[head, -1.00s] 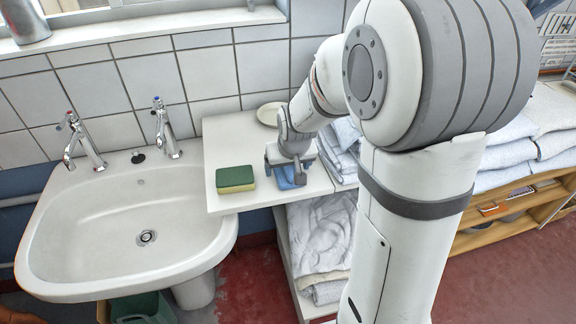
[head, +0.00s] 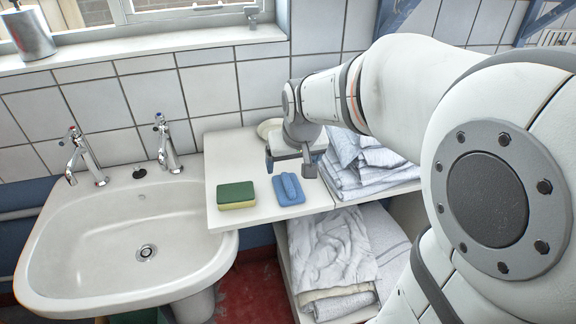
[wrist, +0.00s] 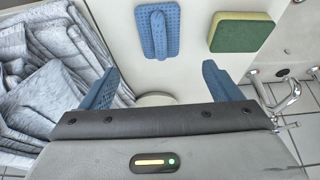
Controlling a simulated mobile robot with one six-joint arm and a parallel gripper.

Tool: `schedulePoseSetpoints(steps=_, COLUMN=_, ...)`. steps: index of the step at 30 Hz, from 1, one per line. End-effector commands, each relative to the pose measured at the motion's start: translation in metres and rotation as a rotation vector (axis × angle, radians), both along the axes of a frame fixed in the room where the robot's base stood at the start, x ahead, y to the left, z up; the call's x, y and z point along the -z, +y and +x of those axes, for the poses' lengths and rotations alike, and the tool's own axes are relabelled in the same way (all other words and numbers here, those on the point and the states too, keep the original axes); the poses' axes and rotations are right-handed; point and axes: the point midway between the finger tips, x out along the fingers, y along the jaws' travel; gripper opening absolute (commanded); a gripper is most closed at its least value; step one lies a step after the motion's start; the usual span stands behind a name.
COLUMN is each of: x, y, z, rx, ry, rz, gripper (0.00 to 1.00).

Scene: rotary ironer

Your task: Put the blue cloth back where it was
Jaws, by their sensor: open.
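The blue cloth (head: 288,189) lies flat on the white shelf top (head: 250,160), with a raised fold along its middle. It also shows whole in the wrist view (wrist: 158,30). My gripper (head: 290,166) is above the shelf, behind and above the cloth, apart from it. In the wrist view my gripper (wrist: 160,85) has its two blue fingers spread wide with nothing between them.
A green and yellow sponge (head: 236,195) lies left of the cloth. A pale round dish (head: 268,128) is behind my gripper. The sink (head: 130,235) with two taps is at left. Folded linens (head: 365,165) stand at right, and crumpled white laundry (head: 330,245) lies below.

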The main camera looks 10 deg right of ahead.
Motion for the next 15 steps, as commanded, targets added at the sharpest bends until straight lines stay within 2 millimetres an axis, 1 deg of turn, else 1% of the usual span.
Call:
schedulePoseSetpoints(steps=2, x=-0.005, y=0.000, z=-0.004, rx=0.000, ry=0.001, rz=0.000, gripper=0.84)
schedulePoseSetpoints(steps=5, x=-0.006, y=0.000, z=-0.025, rx=0.000, ry=0.021, rz=0.000, gripper=0.84)
schedulePoseSetpoints(steps=8, x=-0.002, y=0.000, z=-0.066, rx=0.000, ry=0.064, rz=0.000, gripper=0.84)
schedulePoseSetpoints(steps=9, x=0.002, y=0.000, z=-0.084, rx=0.000, ry=0.083, rz=0.000, gripper=0.84)
schedulePoseSetpoints(steps=12, x=0.011, y=0.000, z=-0.124, rx=-0.001, ry=0.129, rz=-0.001, gripper=0.84)
schedulePoseSetpoints(steps=15, x=0.018, y=0.001, z=-0.151, rx=0.000, ry=0.163, rz=0.000, gripper=0.84)
